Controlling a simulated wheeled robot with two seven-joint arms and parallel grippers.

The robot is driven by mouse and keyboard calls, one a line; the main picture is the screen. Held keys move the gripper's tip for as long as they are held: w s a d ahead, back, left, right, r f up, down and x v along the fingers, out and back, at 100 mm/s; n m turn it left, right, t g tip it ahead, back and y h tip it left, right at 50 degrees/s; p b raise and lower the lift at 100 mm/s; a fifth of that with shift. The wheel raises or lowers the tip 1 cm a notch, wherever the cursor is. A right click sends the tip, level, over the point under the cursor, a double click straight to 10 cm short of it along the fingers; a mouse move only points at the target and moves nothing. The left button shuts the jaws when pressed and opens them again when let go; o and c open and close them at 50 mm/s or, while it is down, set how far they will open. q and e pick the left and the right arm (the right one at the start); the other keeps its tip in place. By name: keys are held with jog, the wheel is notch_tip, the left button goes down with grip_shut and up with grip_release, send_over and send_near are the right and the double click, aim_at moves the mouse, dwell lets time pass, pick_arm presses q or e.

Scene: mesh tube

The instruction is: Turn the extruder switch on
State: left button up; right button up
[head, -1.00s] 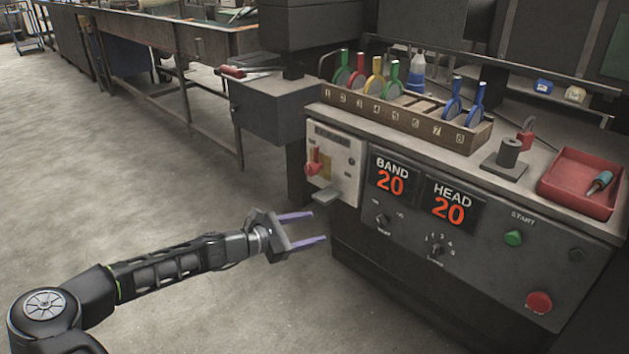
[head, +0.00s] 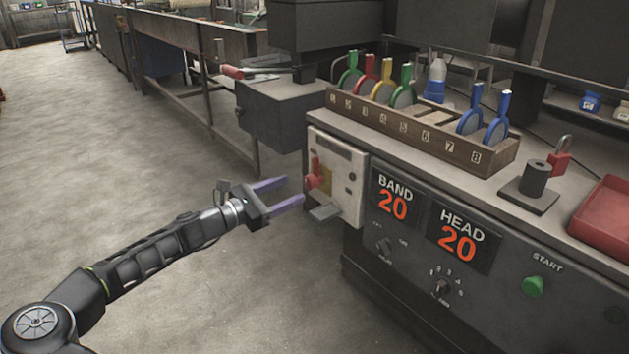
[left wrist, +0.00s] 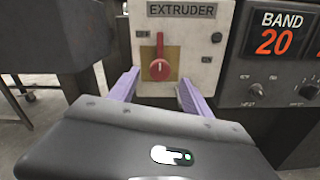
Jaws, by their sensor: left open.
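The extruder switch is a red rotary handle (head: 314,177) on a yellow plate, set in a pale panel (head: 347,188) at the left end of the machine. In the left wrist view the red handle (left wrist: 160,66) points upright, below the EXTRUDER label (left wrist: 181,10). My left gripper (head: 294,191) is open and empty, its purple fingers pointing at the panel just short of the handle. In the left wrist view its fingers (left wrist: 157,88) lie to either side of and below the handle, apart from it. My right gripper is not in view.
BAND (head: 393,196) and HEAD (head: 458,235) displays, knobs and a green START button (head: 533,287) are on the machine front. A wooden rack (head: 420,134) of coloured tools stands on top. Open floor lies left.

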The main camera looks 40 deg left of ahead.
aim_at(306, 184)
pick_arm(q)
jog(key=shift+w, duration=0.1)
jog(key=b+x, duration=0.2)
jog(key=x, duration=0.4)
jog(key=shift+w+d+f, duration=0.15)
jog(key=shift+w+d+b, duration=0.15)
jog(key=shift+w+b, duration=0.15)
jog(key=shift+w, duration=0.4)
jog(key=shift+c, duration=0.6)
grip_shut()
